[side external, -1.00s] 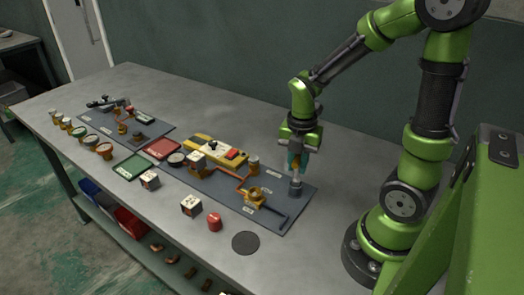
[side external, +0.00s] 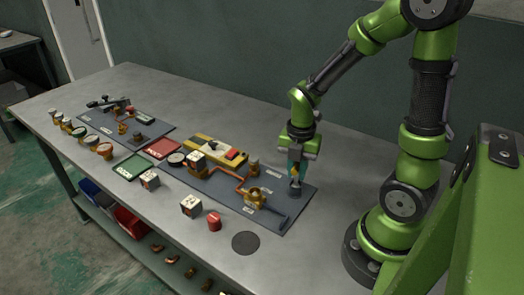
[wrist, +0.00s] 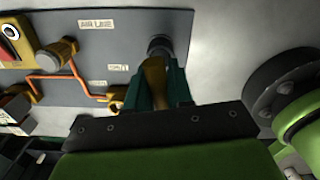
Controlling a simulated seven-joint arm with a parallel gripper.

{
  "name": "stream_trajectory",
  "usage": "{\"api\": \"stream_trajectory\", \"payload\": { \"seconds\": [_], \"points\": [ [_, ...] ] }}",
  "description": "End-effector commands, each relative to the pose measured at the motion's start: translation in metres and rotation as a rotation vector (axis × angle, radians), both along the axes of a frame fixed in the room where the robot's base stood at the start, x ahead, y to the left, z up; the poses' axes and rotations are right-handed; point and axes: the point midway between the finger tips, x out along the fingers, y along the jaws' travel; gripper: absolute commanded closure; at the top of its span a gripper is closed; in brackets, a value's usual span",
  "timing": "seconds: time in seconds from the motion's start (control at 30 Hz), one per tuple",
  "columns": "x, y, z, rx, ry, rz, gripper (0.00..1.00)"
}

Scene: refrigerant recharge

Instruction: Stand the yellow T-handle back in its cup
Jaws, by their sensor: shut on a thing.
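My gripper (side external: 296,168) is shut on the yellow T-handle (side external: 295,173) and points down above the right end of the grey mat. The dark grey cup (side external: 295,188) is directly beneath the handle, and the handle's lower end meets or enters it; how deep cannot be told. In the wrist view the handle (wrist: 153,78) shows as a yellow-brown piece between the teal fingers of my gripper (wrist: 157,85). The dark round cup (wrist: 160,47) lies just beyond it. The fingers hide part of the handle.
The grey mat (side external: 225,187) also carries a yellow unit (side external: 210,150), orange pipes and a brass fitting (side external: 254,196). A red cap (side external: 214,223), a white cube (side external: 190,205) and a dark disc (side external: 245,243) lie near the front edge. The table behind my gripper is clear.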

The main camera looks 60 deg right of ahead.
Motion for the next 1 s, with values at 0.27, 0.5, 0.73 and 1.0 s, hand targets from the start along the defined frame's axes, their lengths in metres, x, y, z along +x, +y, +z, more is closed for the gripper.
{"api": "stream_trajectory", "payload": {
  "seconds": [0.27, 0.5, 0.73, 1.0],
  "points": [
    [0.0000, 0.0001, -0.0047, 0.001, 0.000, -0.001, 0.70],
    [0.0000, 0.0001, -0.0045, 0.000, 0.000, 0.000, 0.49],
    [-0.0001, 0.0001, -0.0045, 0.000, 0.000, 0.000, 0.32],
    [0.0001, 0.0000, -0.0036, 0.000, 0.000, 0.000, 0.32]
  ]
}}
